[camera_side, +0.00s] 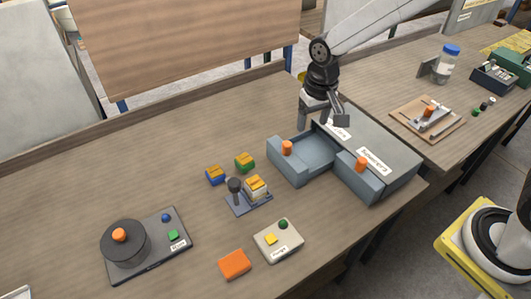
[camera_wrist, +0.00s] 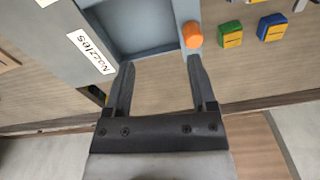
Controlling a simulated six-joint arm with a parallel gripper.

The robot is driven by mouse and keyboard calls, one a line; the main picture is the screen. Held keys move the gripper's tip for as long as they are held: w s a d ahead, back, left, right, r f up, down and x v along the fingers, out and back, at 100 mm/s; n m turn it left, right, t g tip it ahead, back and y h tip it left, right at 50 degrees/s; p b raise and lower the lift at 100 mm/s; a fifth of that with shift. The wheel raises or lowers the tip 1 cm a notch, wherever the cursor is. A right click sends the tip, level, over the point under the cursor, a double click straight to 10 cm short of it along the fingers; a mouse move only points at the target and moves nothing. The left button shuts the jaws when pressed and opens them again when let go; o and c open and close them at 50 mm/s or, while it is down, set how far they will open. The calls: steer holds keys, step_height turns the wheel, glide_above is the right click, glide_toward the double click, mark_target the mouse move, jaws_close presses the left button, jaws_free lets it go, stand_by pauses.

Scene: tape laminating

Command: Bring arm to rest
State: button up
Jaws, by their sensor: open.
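My gripper (camera_side: 325,117) is above the back of a blue-grey drawer unit (camera_side: 385,143) in the side view. In the wrist view my gripper (camera_wrist: 160,63) has its two dark fingers apart with nothing between them. The left drawer (camera_side: 275,162) is pulled out, and the part of its inside that shows looks empty. Its orange knob (camera_side: 287,147) also shows in the wrist view (camera_wrist: 191,35), just beyond the right finger. The right drawer has an orange knob (camera_side: 361,163) and appears closed. A white "Nozzles" label (camera_wrist: 91,52) is left of the fingers in the wrist view.
Blue (camera_side: 215,176) and green (camera_side: 244,162) blocks with yellow tops stand left of the drawers. Near them are a small fixture (camera_side: 248,203), a button box (camera_side: 278,241), an orange block (camera_side: 235,264) and a round dark device (camera_side: 125,243).

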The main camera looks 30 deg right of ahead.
steer(key=s+d+n+t, duration=0.1)
steer(key=s+d, duration=0.7)
steer(key=s, duration=0.5)
steer(key=shift+s+d+f+n+t, duration=0.2)
steer(key=shift+s+n+t, duration=0.1)
steer(key=shift+t, duration=0.1)
